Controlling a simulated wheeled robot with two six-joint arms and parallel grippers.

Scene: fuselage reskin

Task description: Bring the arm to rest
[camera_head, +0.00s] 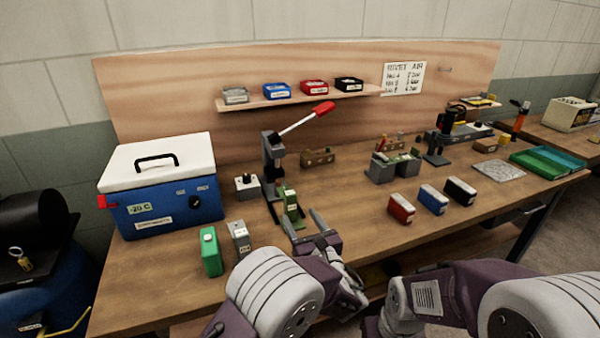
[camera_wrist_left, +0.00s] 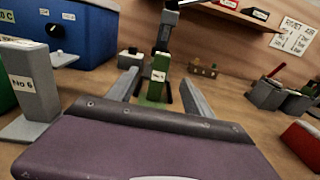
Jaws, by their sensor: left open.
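My left arm reaches over the front of the workbench (camera_head: 150,275) in the head view. Its left gripper (camera_head: 298,216) is open, with its two grey fingers apart and pointing at the lever press (camera_head: 272,160). A labelled green block (camera_head: 291,206) stands at the foot of the press, just beyond the fingertips. In the left wrist view the green block (camera_wrist_left: 157,78) shows between the open fingers (camera_wrist_left: 160,84), with nothing gripped. Whether the fingers reach alongside it, I cannot tell.
A blue cooler (camera_head: 165,215) stands at the left. A green box (camera_head: 210,252) and a grey "No 6" block (camera_head: 239,240) stand left of my left gripper. Red (camera_head: 401,208), blue (camera_head: 433,200) and black (camera_head: 460,191) boxes stand to the right. Bare bench lies between.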

